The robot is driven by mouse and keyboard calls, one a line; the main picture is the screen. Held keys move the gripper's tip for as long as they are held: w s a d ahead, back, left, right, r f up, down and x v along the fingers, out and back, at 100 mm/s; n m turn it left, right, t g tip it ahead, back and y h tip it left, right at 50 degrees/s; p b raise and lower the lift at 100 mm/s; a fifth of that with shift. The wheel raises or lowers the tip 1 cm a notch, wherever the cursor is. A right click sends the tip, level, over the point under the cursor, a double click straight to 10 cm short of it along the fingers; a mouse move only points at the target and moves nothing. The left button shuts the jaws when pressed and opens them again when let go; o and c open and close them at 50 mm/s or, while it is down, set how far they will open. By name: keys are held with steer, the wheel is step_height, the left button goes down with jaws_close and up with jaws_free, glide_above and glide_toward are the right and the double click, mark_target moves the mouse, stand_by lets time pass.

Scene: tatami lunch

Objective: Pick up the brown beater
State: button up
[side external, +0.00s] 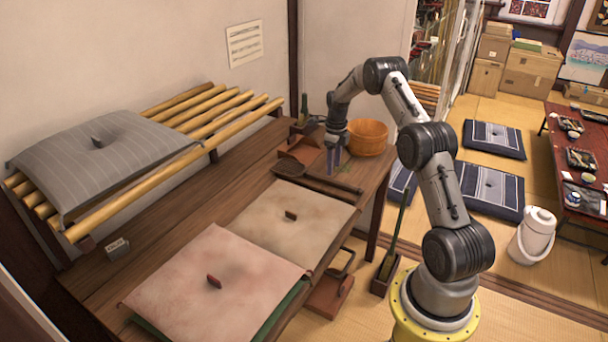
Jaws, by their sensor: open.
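The brown beater (291,168) appears to be the dark, long-handled tool lying on the wooden table. Its broad end is at the left and its handle (345,186) runs to the right toward the table's front edge. My gripper (335,168) points down just above or behind the handle. Its fingers are open, with nothing seen between them. I cannot tell whether the fingertips touch the tool or the table.
A wooden tub (368,137) stands close right of my gripper. A reddish-brown dustpan-like piece (303,150) and a green bottle (304,108) are behind the beater. Beige (315,212) and pink (190,290) cushions lie in front. A bamboo rack (240,120) holds a grey cushion (130,150).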

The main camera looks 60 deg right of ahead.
mark_target(334, 181)
steer(key=shift+s+a+f, duration=0.1)
steer(key=shift+s+f, duration=0.05)
steer(key=shift+f, duration=1.3)
steer(key=shift+s+a+f, duration=0.1)
steer(key=shift+f, duration=1.35)
jaws_close()
